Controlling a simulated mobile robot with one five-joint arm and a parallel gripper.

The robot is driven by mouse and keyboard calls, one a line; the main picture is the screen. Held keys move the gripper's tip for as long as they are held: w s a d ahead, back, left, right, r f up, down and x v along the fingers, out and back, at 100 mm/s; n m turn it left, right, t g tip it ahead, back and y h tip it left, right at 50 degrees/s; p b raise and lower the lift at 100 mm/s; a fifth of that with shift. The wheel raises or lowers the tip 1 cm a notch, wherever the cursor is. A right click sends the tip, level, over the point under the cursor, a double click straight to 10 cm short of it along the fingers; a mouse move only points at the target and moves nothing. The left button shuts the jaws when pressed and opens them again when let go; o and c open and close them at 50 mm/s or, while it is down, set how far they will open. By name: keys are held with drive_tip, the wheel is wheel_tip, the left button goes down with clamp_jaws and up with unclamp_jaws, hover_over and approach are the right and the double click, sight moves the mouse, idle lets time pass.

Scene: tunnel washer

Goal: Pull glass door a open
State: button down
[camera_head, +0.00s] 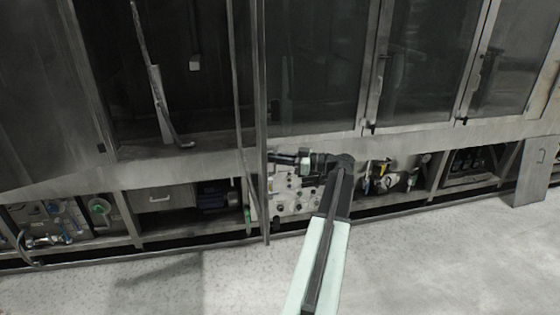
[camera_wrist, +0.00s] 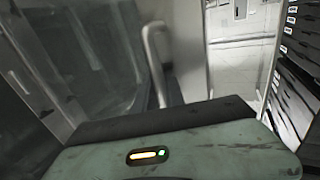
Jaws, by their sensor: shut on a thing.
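A glass door (camera_head: 257,100), which I take to be door a, is seen almost edge-on in the head view. It stands swung out from the washer front. My gripper (camera_head: 272,157) is at the door's right side, low down, with the arm reaching up from the bottom of the picture. In the wrist view a curved grey bar handle (camera_wrist: 153,60) rises beyond the gripper's dark front edge, beside a glass panel (camera_wrist: 75,60). My gripper is shut on the door handle. The fingertips and their contact are hidden in the wrist view.
Closed glass panels with dark handles (camera_head: 372,127) continue to the right. The grey floor (camera_head: 420,260) in front is clear.

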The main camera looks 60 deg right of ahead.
idle(0.5)
drive_tip(key=c, duration=1.7)
unclamp_jaws()
drive_tip(key=v, duration=0.7)
drive_tip(key=shift+s+d, duration=0.25)
drive_tip(key=shift+s, duration=0.1)
